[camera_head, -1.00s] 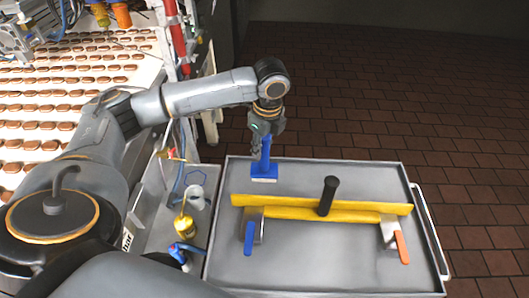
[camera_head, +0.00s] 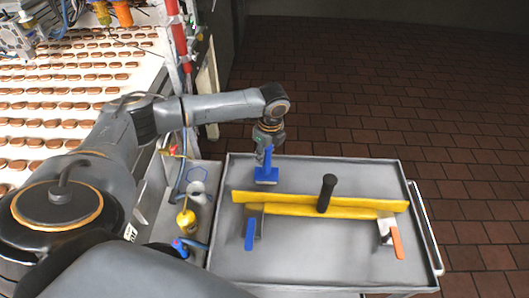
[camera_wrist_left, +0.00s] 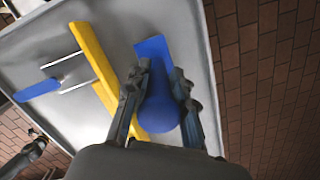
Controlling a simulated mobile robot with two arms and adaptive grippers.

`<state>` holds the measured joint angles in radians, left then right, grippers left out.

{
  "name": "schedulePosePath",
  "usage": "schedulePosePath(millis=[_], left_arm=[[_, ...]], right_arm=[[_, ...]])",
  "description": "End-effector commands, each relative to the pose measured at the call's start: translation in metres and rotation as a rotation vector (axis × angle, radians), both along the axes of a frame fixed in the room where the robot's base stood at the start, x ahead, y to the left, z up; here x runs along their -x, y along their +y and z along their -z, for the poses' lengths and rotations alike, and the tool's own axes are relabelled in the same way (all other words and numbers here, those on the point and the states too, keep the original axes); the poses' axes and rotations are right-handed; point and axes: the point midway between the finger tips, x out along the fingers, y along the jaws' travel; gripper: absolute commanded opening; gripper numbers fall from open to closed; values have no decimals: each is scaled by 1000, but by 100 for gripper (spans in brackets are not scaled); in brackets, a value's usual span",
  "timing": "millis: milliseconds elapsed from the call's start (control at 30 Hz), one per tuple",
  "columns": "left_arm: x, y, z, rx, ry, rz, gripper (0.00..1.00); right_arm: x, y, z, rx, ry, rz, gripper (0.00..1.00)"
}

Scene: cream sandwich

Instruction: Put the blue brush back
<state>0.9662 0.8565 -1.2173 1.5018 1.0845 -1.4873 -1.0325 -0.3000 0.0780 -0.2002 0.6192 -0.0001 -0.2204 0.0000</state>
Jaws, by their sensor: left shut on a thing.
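The blue brush (camera_head: 267,176) is upright at the far left part of the grey tray cart (camera_head: 300,262), its head at or just above the tray; I cannot tell whether it touches. My left gripper (camera_head: 268,150) is shut on the brush's handle from above. The wrist view also shows the brush (camera_wrist_left: 158,100) between the two fingers of my left gripper (camera_wrist_left: 158,88).
A yellow bar tool (camera_head: 285,204) with a black handle (camera_head: 327,192) lies in front of the brush. A blue-handled scraper (camera_head: 250,234) and an orange-handled scraper (camera_head: 396,242) lie nearer. A conveyor of biscuits (camera_head: 60,90) runs at left. The tray's front middle is clear.

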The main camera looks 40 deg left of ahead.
Motion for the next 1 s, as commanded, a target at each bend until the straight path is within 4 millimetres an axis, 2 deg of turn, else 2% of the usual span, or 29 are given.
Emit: schedulePosePath(millis=[33, 100, 133, 400, 533, 667, 1000], left_arm=[[0, 0, 1, 0, 1, 0, 31], [0, 0, 0, 0, 0, 0, 45], [0, 0, 0, 0, 1, 0, 47], [0, 0, 0, 0, 0, 0, 47], [-1, -1, -7, 1, -2, 0, 47], [-1, -3, -27, 0, -5, 2, 47], [0, -12, -97, 1, -3, 0, 47]], right_arm=[[0, 0, 0, 0, 0, 0, 40], [0, 0, 0, 0, 0, 0, 40], [0, 0, 0, 0, 0, 0, 40], [0, 0, 0, 0, -1, 0, 40], [0, 0, 3, 0, -1, 0, 40], [0, -1, 9, 1, -1, 0, 40], [0, -2, 26, 2, -1, -1, 40]])
